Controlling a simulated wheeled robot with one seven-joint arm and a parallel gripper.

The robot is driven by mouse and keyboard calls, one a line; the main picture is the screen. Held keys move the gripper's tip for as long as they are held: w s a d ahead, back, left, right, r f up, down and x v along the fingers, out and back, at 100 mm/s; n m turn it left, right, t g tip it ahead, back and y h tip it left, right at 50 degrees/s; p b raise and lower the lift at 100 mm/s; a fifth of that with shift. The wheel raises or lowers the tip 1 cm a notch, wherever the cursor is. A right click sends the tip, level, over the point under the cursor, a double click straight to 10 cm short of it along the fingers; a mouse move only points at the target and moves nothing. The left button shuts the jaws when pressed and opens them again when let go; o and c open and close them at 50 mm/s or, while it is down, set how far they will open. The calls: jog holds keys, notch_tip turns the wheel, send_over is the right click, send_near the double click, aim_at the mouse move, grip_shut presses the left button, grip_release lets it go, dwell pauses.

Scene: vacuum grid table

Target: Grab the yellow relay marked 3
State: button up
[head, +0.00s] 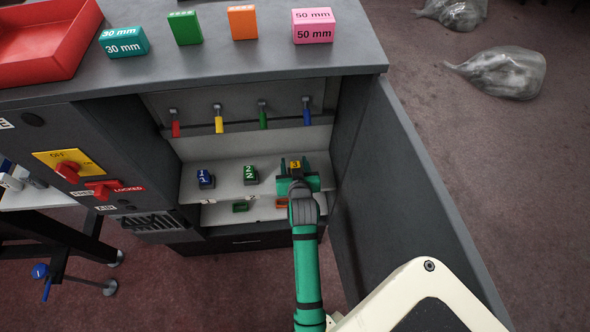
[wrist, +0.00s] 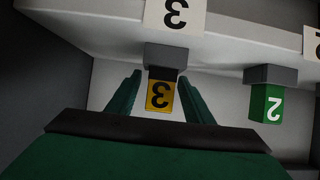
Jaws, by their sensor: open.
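The yellow relay marked 3 (wrist: 160,96) sits on its grey base in the wrist view, on the cabinet's shelf. It also shows, small and partly covered by my gripper, in the head view (head: 295,165). My gripper (wrist: 158,92) is open, with one green finger on each side of the relay.
The open cabinet door (head: 405,185) stands close to the right of my arm. Coloured hanging levers, including a green one (head: 263,118), line the cabinet's back above the relays. Coloured blocks, including a pink one (head: 313,27), and a red tray (head: 45,45) rest on top.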

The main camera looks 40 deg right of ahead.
jog(key=shift+w+d+f, duration=0.3)
jog(key=shift+w+d, duration=0.05)
jog(key=shift+w, duration=0.2)
jog(key=shift+c, duration=0.6)
jog(key=c, duration=1)
